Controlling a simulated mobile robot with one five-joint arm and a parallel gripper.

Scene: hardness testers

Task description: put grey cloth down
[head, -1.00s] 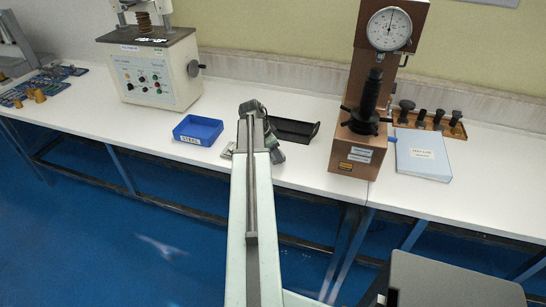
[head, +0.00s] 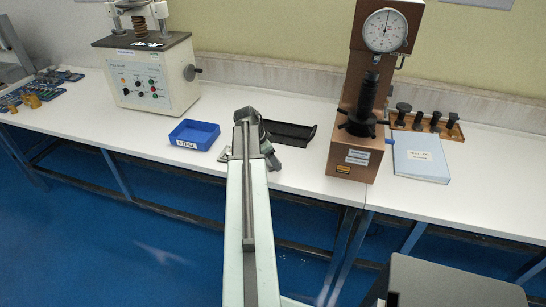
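My arm reaches from the bottom middle of the head view to the bench. My gripper (head: 248,118) is at its far end, between a blue tray and a black tray, and mostly hidden behind my own arm. Its fingers cannot be made out, so I cannot tell whether it is open or shut. A small grey patch (head: 225,156) shows just left of my arm's end, at bench level. I cannot tell whether it is the grey cloth or part of my gripper. No other grey cloth shows clearly.
The white bench (head: 300,178) holds a blue tray (head: 194,134) left of my arm's end and a black tray (head: 290,133) right of it. A brown hardness tester (head: 352,157) and blue folder (head: 421,157) stand right. A cream tester (head: 150,82) stands left.

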